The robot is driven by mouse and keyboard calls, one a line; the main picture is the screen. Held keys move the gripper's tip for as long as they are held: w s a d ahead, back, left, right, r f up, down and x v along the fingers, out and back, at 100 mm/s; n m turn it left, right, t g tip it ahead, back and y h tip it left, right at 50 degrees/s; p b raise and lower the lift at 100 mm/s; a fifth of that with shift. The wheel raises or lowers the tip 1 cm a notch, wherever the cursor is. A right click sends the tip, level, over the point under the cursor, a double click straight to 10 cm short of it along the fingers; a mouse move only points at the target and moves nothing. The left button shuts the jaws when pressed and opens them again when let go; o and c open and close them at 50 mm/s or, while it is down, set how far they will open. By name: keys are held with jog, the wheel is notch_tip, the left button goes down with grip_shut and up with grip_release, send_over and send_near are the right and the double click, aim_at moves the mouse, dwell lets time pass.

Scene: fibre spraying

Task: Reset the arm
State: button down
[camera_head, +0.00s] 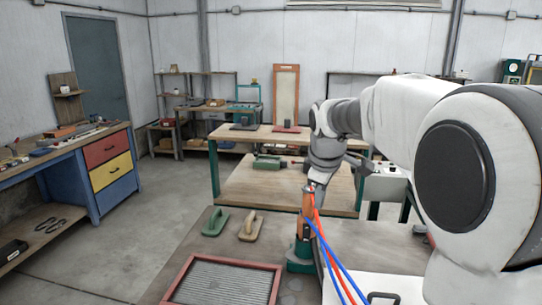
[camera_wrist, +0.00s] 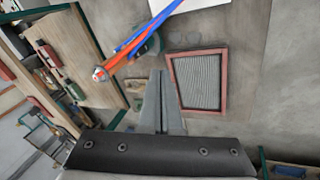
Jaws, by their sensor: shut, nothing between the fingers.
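My gripper (camera_head: 320,178) is near the middle of the head view, at the end of my white and grey arm, with its tip low behind the top of an orange tool. In the wrist view, the two grey fingers (camera_wrist: 161,76) are together and hold nothing. The orange tool (camera_head: 306,205) stands upright in a green base (camera_head: 300,262), with red and blue hoses running from it.
A red-framed ribbed panel (camera_head: 222,288) lies on the near table (camera_head: 190,262). A green float (camera_head: 215,222) and a tan float (camera_head: 251,228) lie behind it. A wooden bench (camera_head: 235,132) is farther back. A blue workbench (camera_head: 85,200) with drawers is at the left. Open floor lies between.

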jog(key=s+d+r+m, duration=0.1)
jog(key=s+r+m, duration=0.15)
jog(key=s, duration=0.55)
jog(key=s+r+m, duration=0.1)
jog(key=s+m, duration=0.2)
jog(key=s, duration=0.4)
jog(key=s+f+m, duration=0.2)
jog(key=s+m, duration=0.1)
jog(key=s, duration=0.4)
jog(key=s+f+m+t, duration=0.1)
jog(key=s+f+m, duration=0.2)
jog(key=s, duration=0.4)
jog(key=shift+s+d+f+y, duration=0.25)
jog(key=shift+s+d+y, duration=0.05)
jog(key=shift+s+d, duration=0.1)
